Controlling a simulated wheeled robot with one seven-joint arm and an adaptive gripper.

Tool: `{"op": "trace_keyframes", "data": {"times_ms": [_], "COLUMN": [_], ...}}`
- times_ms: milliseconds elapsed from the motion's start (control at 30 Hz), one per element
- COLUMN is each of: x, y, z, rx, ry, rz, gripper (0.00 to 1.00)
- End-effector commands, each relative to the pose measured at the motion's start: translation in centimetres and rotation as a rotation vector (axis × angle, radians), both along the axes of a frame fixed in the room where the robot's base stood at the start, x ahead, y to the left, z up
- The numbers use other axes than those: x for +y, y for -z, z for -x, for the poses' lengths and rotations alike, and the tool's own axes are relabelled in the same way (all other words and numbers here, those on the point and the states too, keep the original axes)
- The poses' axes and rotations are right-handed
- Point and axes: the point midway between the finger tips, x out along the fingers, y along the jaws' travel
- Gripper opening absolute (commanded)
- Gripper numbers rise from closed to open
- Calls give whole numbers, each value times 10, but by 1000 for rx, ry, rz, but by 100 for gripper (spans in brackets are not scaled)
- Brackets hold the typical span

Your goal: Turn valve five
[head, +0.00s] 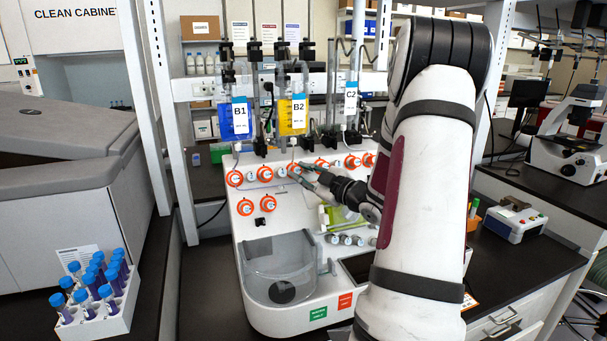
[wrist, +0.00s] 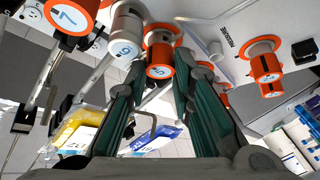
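Valve five (wrist: 160,60) is an orange knob with a pale cap marked 5, on the white panel of the cell processor (head: 262,225). In the wrist view my gripper (wrist: 156,70) is open, with one dark green finger on each side of valve five. The fingertips are close to the knob; I cannot tell whether they touch it. In the head view my gripper (head: 299,174) reaches in from the right to the upper valve row, at the orange knob that appears to be valve five (head: 294,169), partly hidden by the fingers.
White valve six (wrist: 127,35) stands close beside the left finger, with orange valve seven (wrist: 72,18) farther left. Another orange valve (wrist: 266,62) is to the right. Blue (head: 236,120) and yellow (head: 292,115) bags hang above the panel. A tube rack (head: 120,315) stands at lower left.

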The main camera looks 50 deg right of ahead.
Motion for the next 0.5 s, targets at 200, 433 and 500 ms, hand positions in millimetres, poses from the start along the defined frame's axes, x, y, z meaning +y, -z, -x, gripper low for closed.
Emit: {"op": "trace_keyframes", "data": {"times_ms": [200,433,500], "x": [0,0,0], "y": [1,1,1], "z": [0,1,5], "rx": [2,1,2], "ry": [-1,0,1], "rz": [-1,-1,0], "gripper": [42,42,42]}}
